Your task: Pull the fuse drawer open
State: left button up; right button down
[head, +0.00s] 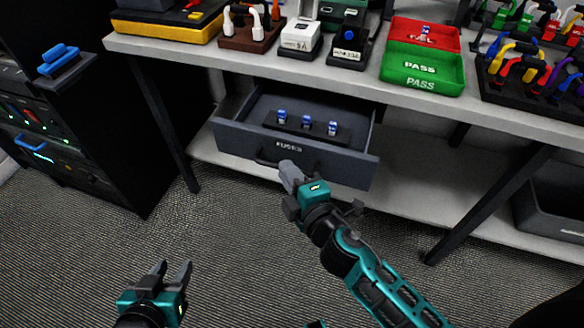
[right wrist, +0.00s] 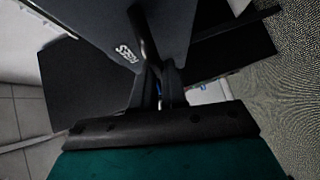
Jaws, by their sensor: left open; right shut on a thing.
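The fuse drawer (head: 240,138) hangs under the bench and is pulled out, with its front labelled FUSES. Several blue-topped fuses (head: 307,122) stand in a dark holder inside it. My right gripper (head: 288,170) is at the drawer's front, shut on the dark bar handle (head: 264,161). In the right wrist view the handle (right wrist: 148,45) runs down between the fingers, beside the drawer front (right wrist: 110,30). The fingers partly hide where they meet the handle. My left gripper (head: 167,272) is open and empty, low over the carpet, well away from the drawer.
The bench top (head: 225,62) above carries a red and green tray (head: 425,68), connector blocks and a rack of coloured cables (head: 530,70). A black equipment rack (head: 85,150) stands at left. A dark bin (head: 550,210) sits at right on the lower shelf. Carpet in front is clear.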

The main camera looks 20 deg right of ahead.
pick_arm(q)
jog(key=shift+a, duration=0.15)
pick_arm(e)
jog(key=c, duration=1.2)
grip_release()
pick_arm(q)
jog(key=shift+s, duration=0.1)
pick_arm(e)
jog(key=shift+o, duration=0.2)
jog(key=shift+s, duration=0.1)
